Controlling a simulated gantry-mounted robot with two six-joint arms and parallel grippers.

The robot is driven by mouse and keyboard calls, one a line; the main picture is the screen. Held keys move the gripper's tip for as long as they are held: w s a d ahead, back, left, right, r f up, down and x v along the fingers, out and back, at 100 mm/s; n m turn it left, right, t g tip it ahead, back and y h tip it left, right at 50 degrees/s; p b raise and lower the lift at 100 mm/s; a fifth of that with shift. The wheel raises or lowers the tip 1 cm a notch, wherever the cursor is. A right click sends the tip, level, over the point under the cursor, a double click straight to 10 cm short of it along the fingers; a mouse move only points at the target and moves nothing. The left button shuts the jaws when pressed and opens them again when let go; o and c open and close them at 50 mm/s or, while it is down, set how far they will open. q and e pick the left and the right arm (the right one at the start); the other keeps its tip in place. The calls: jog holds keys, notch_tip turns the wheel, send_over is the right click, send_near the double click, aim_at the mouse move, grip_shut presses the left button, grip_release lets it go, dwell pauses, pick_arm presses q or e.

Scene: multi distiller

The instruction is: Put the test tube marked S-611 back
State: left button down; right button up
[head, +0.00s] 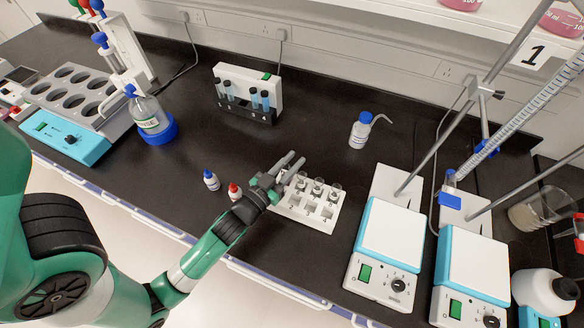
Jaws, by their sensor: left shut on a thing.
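My left gripper (287,166) reaches over the left end of a white block rack (317,222). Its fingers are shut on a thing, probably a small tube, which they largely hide. Several small dark-capped tubes (318,185) stand in the rack's back row, just right of the fingers. A second rack (245,108), dark with a white back, stands farther back and holds several dark-topped tubes, some with blue liquid (265,100). No S-611 marking can be read on any tube. My right gripper is not in view.
Two small bottles, blue-capped (211,180) and red-capped (235,192), stand left of the gripper. A wash bottle (360,132) is behind right. Two hotplates (391,232) with stands fill the right.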

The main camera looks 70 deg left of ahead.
pick_arm(q)
jog(key=shift+f, duration=0.25)
jog(key=shift+f, duration=0.1)
jog(key=shift+f, duration=0.15)
jog(key=c, duration=0.9)
grip_release()
jog(key=shift+c, duration=0.2)
